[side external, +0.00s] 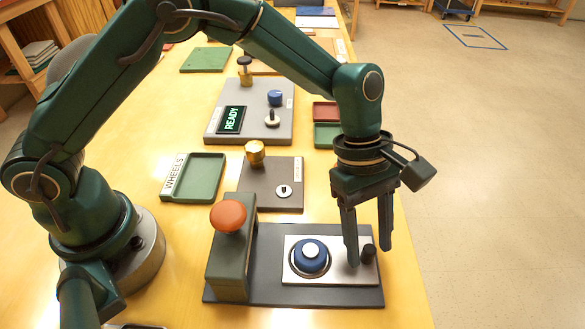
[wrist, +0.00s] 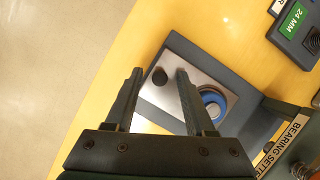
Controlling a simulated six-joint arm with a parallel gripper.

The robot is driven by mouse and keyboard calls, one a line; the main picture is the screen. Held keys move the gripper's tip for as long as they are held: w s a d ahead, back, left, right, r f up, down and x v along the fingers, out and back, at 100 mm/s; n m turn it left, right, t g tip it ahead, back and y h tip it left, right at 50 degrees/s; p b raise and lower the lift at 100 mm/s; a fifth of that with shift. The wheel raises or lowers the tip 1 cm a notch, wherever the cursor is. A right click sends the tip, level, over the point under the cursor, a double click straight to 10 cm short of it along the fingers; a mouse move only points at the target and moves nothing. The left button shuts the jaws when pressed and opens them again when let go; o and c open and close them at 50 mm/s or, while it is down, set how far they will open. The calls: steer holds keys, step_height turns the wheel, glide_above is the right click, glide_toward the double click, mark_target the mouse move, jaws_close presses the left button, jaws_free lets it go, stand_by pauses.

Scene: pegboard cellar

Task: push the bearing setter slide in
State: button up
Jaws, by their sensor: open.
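The bearing setter has a dark grey base (side external: 265,291), a green column (side external: 229,262) and an orange knob (side external: 228,215) on top. Its silver slide plate (side external: 320,275) lies on the base, to the right of the column. A blue wheel (side external: 301,259) with a pale centre sits on the plate, clear of the column. A short black peg (side external: 369,254) stands near the plate's right end; it also shows in the wrist view (wrist: 159,76). My gripper (side external: 369,254) is open and points down, with one finger on each side of the peg. Contact with the peg cannot be told.
Behind the setter is a grey plate with a brass knob (side external: 255,152). A green WHEELS tray (side external: 205,180) lies to its left, and a READY panel unit (side external: 250,124) stands further back. The table's right edge is close beside the setter.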

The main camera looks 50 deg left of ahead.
jaws_close()
steer(key=shift+r, duration=0.1)
stand_by(1.2)
